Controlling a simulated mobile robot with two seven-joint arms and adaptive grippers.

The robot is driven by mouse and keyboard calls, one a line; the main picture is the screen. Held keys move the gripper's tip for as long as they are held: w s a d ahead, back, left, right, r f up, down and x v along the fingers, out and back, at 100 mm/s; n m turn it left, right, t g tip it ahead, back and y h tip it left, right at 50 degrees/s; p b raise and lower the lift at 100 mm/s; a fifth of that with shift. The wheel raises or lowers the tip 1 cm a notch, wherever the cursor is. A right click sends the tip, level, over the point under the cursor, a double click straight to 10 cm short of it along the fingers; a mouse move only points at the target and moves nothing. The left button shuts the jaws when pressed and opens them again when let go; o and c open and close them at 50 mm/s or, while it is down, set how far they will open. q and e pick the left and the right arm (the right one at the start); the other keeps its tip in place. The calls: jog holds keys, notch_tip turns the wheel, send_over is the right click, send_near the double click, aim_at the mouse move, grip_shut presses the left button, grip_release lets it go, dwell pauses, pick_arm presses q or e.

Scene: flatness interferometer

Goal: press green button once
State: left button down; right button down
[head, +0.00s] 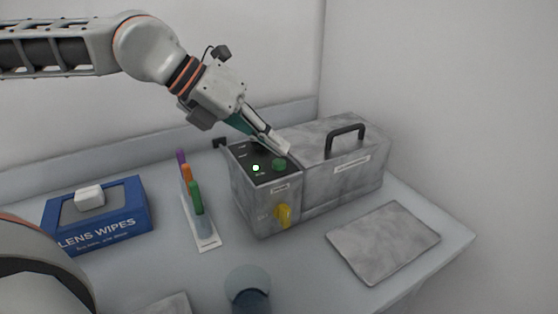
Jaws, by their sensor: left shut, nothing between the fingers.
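The grey interferometer box (345,180) stands at the back right of the table. Its lower front section has a dark top panel (243,160) with a round green button (280,165) and a small lit green light (256,168) to its left. My left gripper (284,150) is shut and empty, its tips pointing down at the panel just behind the green button. I cannot tell whether the tips touch the panel; they appear apart from the button. Part of the panel is hidden behind the fingers. My right gripper is not in view.
A yellow knob (283,215) is on the box's front and a black handle (345,138) on its lid. A blue lens wipes box (125,222) and a stand of coloured pens (196,197) are to the left. A grey plate (383,242) and a dark cup (248,289) lie in front.

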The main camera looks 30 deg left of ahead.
aim_at(275, 162)
pick_arm(q)
jog(key=shift+r+p, duration=0.35)
jog(key=shift+r, duration=2.15)
